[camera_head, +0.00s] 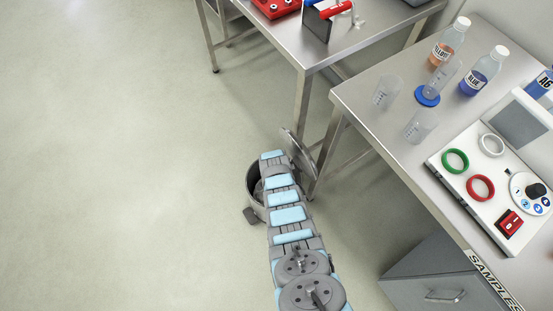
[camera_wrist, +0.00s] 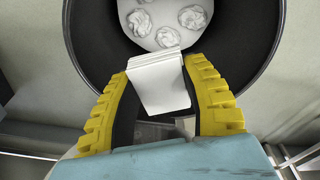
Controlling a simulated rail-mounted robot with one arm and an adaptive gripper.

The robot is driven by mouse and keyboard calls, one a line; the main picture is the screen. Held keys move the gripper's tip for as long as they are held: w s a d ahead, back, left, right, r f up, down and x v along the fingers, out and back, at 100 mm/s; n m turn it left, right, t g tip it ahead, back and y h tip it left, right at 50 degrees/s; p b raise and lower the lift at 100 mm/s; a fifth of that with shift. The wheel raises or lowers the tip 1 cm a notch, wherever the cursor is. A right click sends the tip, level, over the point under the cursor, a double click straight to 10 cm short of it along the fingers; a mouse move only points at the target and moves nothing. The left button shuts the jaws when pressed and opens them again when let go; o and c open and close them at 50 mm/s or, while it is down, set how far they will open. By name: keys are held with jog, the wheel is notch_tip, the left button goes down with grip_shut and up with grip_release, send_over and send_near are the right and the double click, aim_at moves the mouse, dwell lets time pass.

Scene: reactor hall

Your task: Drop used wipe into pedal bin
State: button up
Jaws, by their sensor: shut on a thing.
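The pedal bin (camera_head: 252,190) stands on the floor in the head view. Its round lid (camera_head: 297,150) is raised, and its pedal (camera_head: 250,215) shows at the front left. My arm reaches over the bin and hides much of its opening; my gripper is hidden in that view. In the wrist view, my gripper (camera_wrist: 160,72) is shut on the used wipe (camera_wrist: 160,88), a white, flat, layered piece between the yellow-ribbed fingers. The wipe is in front of the bin's open mouth, with the dark bin wall (camera_wrist: 88,35) around it. Several crumpled white wipes (camera_wrist: 194,17) lie inside.
A steel table (camera_head: 345,42) stands behind the bin, its leg close to the lid. A bench (camera_head: 385,130) at right holds beakers, bottles and a control panel (camera_head: 495,185). A grey cabinet (camera_head: 435,280) is below it. The floor at left is clear.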

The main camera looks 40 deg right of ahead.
notch_tip(320, 180, down, 4)
jog(key=shift+r+b, duration=0.25)
jog(key=shift+b, duration=1)
jog(key=o, duration=1.2)
jog(key=shift+r, duration=0.15)
jog(key=shift+w+r, duration=0.1)
jog(key=shift+r, duration=0.25)
jog(key=shift+s+a+r, duration=0.1)
jog(key=shift+a+r, duration=0.1)
jog(key=shift+r, duration=0.8)
jog(key=shift+s+a+r, duration=0.1)
jog(key=shift+a+r, duration=0.05)
jog(key=shift+r, duration=0.8)
notch_tip(320, 180, up, 2)
jog(key=shift+r, duration=0.1)
jog(key=shift+a+r, duration=0.2)
jog(key=shift+r, duration=1.05)
jog(key=shift+a+r, duration=0.15)
jog(key=shift+r, duration=1.05)
